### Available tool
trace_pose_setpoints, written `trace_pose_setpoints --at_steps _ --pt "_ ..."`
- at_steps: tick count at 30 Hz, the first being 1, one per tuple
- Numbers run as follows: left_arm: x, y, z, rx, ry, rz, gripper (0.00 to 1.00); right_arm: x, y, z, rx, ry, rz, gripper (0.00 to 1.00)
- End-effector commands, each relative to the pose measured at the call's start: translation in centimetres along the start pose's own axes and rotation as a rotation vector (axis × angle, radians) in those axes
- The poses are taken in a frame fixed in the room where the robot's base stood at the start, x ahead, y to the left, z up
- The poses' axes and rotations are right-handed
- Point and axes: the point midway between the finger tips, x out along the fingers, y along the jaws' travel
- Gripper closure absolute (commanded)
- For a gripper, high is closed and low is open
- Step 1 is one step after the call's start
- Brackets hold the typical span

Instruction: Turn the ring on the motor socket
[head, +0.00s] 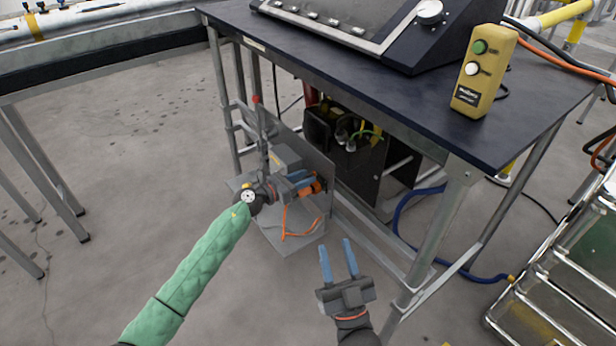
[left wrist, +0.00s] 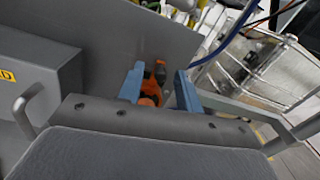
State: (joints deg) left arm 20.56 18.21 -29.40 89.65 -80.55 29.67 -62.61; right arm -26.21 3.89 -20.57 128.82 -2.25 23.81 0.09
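An orange connector with a black part (head: 312,187) shows at the motor socket, by the upright grey plate under the bench. It also shows in the left wrist view (left wrist: 150,98). The ring cannot be told apart from the rest of the socket. My left gripper (head: 306,180) is at the connector, its blue fingers pointing toward it. In the left wrist view my left gripper (left wrist: 159,82) has its fingers apart, with the orange part between them, nearer the left finger. There is a visible gap to the right finger. My right gripper (head: 336,246) is open and empty, lower in the head view.
A dark-topped bench (head: 320,50) stands over the area, with a metal leg (head: 440,230) right of my right gripper. A grey box (left wrist: 40,85) with a handle is left of my left gripper. An orange cable (head: 284,222) hangs below the connector. A blue hose (head: 400,215) lies behind.

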Motion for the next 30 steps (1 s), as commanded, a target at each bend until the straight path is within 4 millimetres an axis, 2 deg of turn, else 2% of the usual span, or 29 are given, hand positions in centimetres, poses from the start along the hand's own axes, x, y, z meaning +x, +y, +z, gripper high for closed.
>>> trace_pose_setpoints --at_steps 6,15,21,30 --pt "1.7 0.0 0.0 -0.001 0.0 0.0 0.65 0.2 0.0 -0.7 -0.002 0.023 -0.002 0.64" --pt "1.9 0.0 0.0 -0.001 0.0 0.001 0.65 0.2 -0.1 -0.8 -0.002 0.026 -0.002 0.64" --pt "1.9 0.0 0.0 -0.001 0.0 0.001 1.0 0.2 -0.1 -0.8 -0.002 0.026 -0.002 0.64" --pt "1.9 0.1 0.0 -0.016 0.0 0.0 1.0 0.3 0.0 -0.5 0.0 0.013 -0.001 0.64"
